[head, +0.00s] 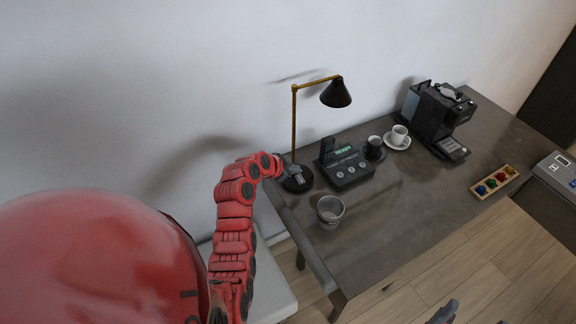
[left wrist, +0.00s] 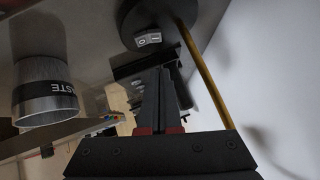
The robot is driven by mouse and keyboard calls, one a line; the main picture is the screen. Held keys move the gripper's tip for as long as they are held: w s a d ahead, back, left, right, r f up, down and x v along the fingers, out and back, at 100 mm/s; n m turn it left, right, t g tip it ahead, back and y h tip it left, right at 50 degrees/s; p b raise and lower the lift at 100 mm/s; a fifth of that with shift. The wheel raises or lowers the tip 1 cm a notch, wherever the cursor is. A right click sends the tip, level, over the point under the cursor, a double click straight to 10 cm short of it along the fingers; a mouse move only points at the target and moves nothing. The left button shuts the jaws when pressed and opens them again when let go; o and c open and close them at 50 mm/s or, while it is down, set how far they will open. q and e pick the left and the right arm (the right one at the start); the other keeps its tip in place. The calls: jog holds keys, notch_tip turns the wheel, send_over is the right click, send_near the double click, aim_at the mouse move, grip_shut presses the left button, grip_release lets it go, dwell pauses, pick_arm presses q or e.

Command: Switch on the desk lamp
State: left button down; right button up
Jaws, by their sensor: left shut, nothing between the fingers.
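The desk lamp has a black cone shade (head: 337,93), a brass pole (head: 294,122) and a round dark base at the left end of the desk. In the left wrist view, the base (left wrist: 132,18) carries a grey rocker switch (left wrist: 148,39) marked O and I. The brass pole (left wrist: 204,75) runs down beside it. My left gripper (head: 288,171) is at the lamp base, partly covering it. Its fingers (left wrist: 160,72) are shut and empty, with the tips close to the switch; contact cannot be told. Dark tips, likely my right gripper (head: 457,314), show at the bottom edge.
A black device with a lit display (head: 346,165) is right of the base. Cups (head: 399,135), a coffee machine (head: 440,112) and a wooden tray (head: 476,193) are further right.

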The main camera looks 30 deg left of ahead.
aim_at(301, 175)
pick_arm(q)
jog(key=f, duration=0.1)
jog(key=w+f+p, duration=0.1)
jog(key=f, duration=0.1)
jog(key=shift+w+a, duration=0.15)
jog(key=shift+w+a+f, duration=0.1)
jog(key=shift+a+f, duration=0.1)
jog(key=shift+f, duration=0.7)
